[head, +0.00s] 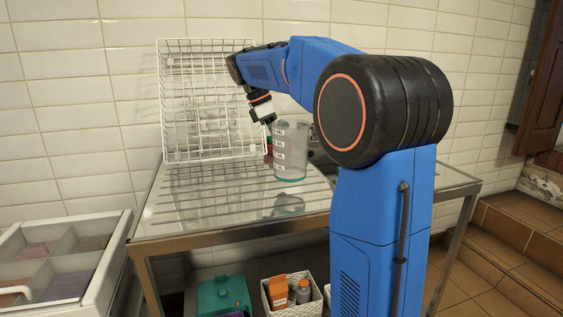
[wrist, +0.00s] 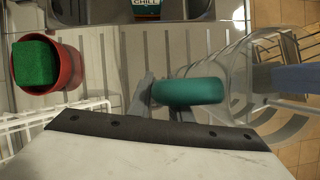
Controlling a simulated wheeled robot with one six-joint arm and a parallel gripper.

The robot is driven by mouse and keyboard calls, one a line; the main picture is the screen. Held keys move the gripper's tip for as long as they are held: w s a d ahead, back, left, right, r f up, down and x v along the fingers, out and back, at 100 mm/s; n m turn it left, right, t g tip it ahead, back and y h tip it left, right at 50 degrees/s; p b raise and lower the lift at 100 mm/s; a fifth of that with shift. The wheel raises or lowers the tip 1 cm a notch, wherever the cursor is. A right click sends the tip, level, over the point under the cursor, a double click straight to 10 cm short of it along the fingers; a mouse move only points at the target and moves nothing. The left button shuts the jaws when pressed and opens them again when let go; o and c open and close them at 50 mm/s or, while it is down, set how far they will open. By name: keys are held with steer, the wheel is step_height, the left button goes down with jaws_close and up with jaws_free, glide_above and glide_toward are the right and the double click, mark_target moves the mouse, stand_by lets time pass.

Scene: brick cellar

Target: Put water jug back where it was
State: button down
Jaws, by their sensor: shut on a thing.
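The water jug (head: 291,152) is clear, with white markings and a teal base, and is upright over the metal draining table. A mirrored patch shows below it, and I cannot tell for sure if its base touches the surface. My gripper (head: 270,121) is at the jug's left side. In the wrist view my gripper (wrist: 163,98) is shut on the jug's teal handle (wrist: 188,92). The clear body of the jug (wrist: 240,75) lies to the right of the fingers there.
A white wire rack (head: 200,100) stands at the back left of the table (head: 185,212). A red cup (wrist: 70,68) with a green sponge (wrist: 36,65) is left of the gripper. A sink (wrist: 105,12) is at the top. The table's front left is clear.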

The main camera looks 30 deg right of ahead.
steer(key=shift+f, duration=2.05)
steer(key=c, duration=1.6)
jaws_free()
steer(key=shift+f, duration=0.1)
steer(key=v, duration=1.2)
